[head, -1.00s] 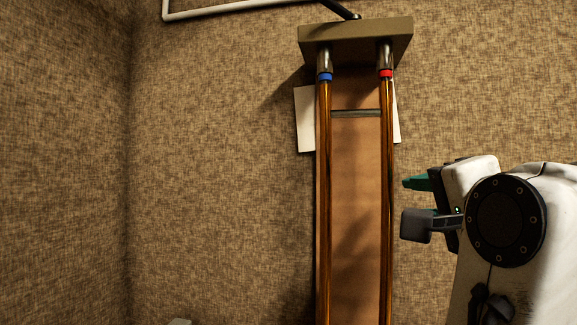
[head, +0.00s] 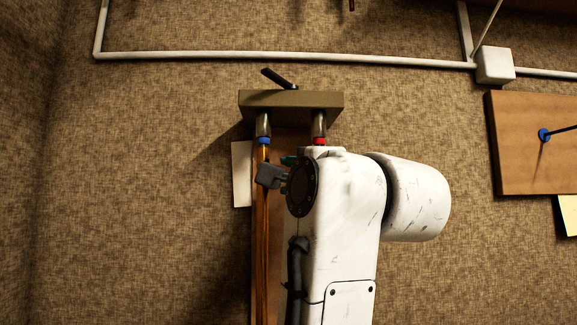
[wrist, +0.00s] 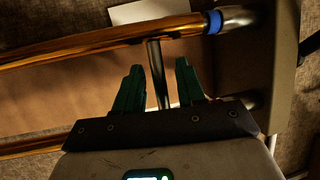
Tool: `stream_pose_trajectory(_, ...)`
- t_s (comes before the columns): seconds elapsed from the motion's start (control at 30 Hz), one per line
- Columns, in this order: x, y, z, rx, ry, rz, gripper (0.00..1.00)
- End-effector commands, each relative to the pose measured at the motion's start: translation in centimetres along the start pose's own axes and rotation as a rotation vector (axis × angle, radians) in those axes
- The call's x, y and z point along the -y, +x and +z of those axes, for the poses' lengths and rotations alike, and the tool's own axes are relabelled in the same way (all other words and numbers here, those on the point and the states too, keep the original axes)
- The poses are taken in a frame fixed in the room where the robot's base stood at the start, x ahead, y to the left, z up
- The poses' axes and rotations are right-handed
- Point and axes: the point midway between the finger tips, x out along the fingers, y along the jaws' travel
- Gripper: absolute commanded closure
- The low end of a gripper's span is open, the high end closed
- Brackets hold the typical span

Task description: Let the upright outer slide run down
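The upright outer slide (head: 260,225) shows as brass tubes hanging from a khaki block (head: 292,101) against a brown board. A blue band (head: 263,141) marks the left tube and a red band (head: 320,141) the right one. In the wrist view the tubes run sideways, and a silver crossbar (wrist: 155,58) joins them. My gripper (wrist: 158,78) is open, its green fingers on either side of the crossbar with gaps visible. In the head view my gripper (head: 278,168) is in front of the slide just below the bands, and my arm hides most of the right tube.
A dark lever (head: 279,79) sticks up from the block. A pale sheet (head: 241,174) shows at the slide's left. A wooden board (head: 535,150) hangs at right.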

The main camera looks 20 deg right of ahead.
Motion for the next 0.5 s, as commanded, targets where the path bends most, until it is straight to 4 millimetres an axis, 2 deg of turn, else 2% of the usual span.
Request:
stream_pose_trajectory(0.2, 0.0, 1.6, 0.0, 0.001, -0.001, 0.001, 0.61)
stream_pose_trajectory(0.5, -0.1, 1.7, 0.0, 0.001, -0.001, 0.000, 0.62)
